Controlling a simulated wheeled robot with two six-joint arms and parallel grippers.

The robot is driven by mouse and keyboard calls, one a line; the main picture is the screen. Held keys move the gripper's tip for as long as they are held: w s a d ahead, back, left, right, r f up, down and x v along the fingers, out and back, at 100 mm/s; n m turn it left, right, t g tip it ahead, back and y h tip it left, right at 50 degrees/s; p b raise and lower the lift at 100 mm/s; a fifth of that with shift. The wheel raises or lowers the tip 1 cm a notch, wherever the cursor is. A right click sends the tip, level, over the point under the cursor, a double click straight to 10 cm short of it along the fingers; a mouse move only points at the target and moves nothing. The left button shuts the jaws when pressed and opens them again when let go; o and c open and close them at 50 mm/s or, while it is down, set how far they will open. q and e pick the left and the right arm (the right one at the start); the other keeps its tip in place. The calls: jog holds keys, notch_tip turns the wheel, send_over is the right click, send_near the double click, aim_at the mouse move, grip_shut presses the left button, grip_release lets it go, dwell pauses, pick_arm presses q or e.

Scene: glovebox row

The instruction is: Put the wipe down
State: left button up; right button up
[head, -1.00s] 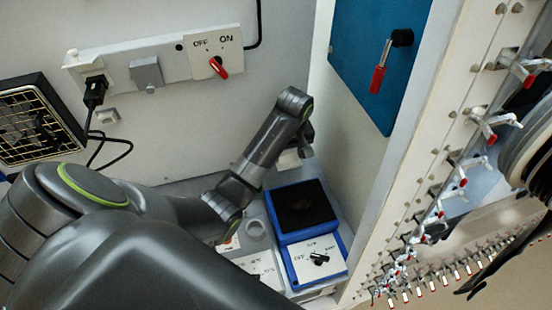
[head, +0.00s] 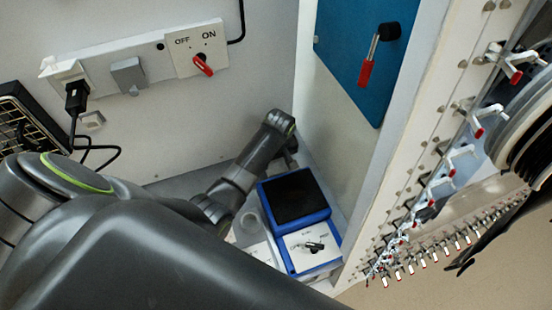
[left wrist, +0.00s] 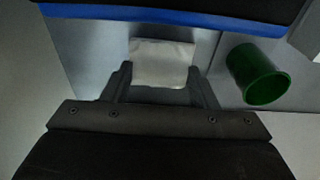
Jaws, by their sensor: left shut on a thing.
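The wipe (left wrist: 162,62) is a pale, whitish flat piece in the left wrist view. It lies between the fingers of my left gripper (left wrist: 160,76), which is shut on it. In the head view my left gripper (head: 290,152) is by the back corner, just behind the blue device with a black top (head: 293,196). There my own arm mostly hides the fingers, and the wipe cannot be made out. Grey floor shows around the wipe in the wrist view; I cannot tell whether it touches. My right gripper is not in view.
A green cup (left wrist: 257,76) is right of the wipe in the wrist view. A blue edge (left wrist: 160,17) runs across its top. The back wall has an OFF/ON switch (head: 203,64). A blue door with a red handle (head: 366,72) is on the right wall.

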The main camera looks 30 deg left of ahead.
aim_at(277, 169)
pick_arm(q)
jog(key=shift+f, duration=0.15)
jog(key=o, duration=1)
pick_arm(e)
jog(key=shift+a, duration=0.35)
pick_arm(q)
jog(key=shift+r, duration=0.45)
jog(key=shift+s+d+r, duration=0.2)
jog(key=shift+r, duration=1.7)
jog(key=shift+s+d+r, duration=0.15)
jog(key=shift+r, duration=1.7)
jog(key=shift+s+d+r, duration=0.2)
jog(key=shift+r, duration=1.7)
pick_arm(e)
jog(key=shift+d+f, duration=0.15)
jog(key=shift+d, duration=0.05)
